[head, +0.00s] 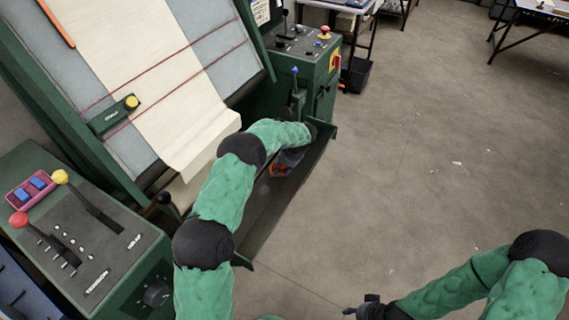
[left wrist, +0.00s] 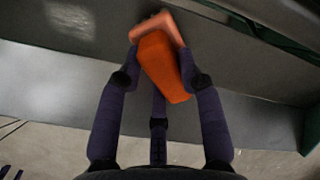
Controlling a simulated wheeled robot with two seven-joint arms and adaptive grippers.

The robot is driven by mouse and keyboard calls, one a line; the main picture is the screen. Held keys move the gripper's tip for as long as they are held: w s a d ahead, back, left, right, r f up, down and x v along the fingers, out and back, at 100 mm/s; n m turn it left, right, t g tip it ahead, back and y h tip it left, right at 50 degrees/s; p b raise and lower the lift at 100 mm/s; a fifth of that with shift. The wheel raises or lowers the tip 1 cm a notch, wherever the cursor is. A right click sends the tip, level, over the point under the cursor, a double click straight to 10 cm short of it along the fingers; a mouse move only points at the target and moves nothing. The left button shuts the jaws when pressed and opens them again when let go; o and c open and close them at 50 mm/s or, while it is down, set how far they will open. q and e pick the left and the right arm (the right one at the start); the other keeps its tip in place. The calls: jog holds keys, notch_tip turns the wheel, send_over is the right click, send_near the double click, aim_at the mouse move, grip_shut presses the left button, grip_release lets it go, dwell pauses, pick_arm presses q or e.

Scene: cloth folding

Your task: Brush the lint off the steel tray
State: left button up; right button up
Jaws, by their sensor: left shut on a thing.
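The long dark steel tray (head: 262,217) runs along the front foot of the green machine. In the left wrist view its grey metal surface (left wrist: 50,85) fills the upper part. My left gripper (head: 284,165) is over the tray, partly hidden by my own arm. The brush's bristles are not clearly visible. I cannot make out lint for sure; there is a faint pale patch on the metal. My right gripper (head: 362,310) is low, over the floor, away from the tray.
The green machine carries a sloped bed with cream cloth (head: 150,75). A control console (head: 85,235) with red and yellow knobs stands at left; another control cabinet (head: 310,60) stands behind the tray's far end. The concrete floor (head: 430,150) at right is open.

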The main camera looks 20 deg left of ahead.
pick_arm(q)
jog(key=shift+s+f, duration=0.2)
jog(key=shift+s, duration=0.65)
jog(key=shift+s+a+r+p, duration=0.1)
jog(key=shift+s+a+p, duration=0.1)
jog(key=shift+s, duration=1.2)
jog(key=shift+s+a+r+p, duration=0.1)
jog(key=shift+s+p, duration=0.1)
jog(key=shift+s, duration=1.95)
jog(key=shift+s+a, duration=0.15)
jog(key=shift+s, duration=1.7)
jog(key=shift+f, duration=0.1)
jog(key=p+v, duration=0.3)
jog(key=v, duration=0.3)
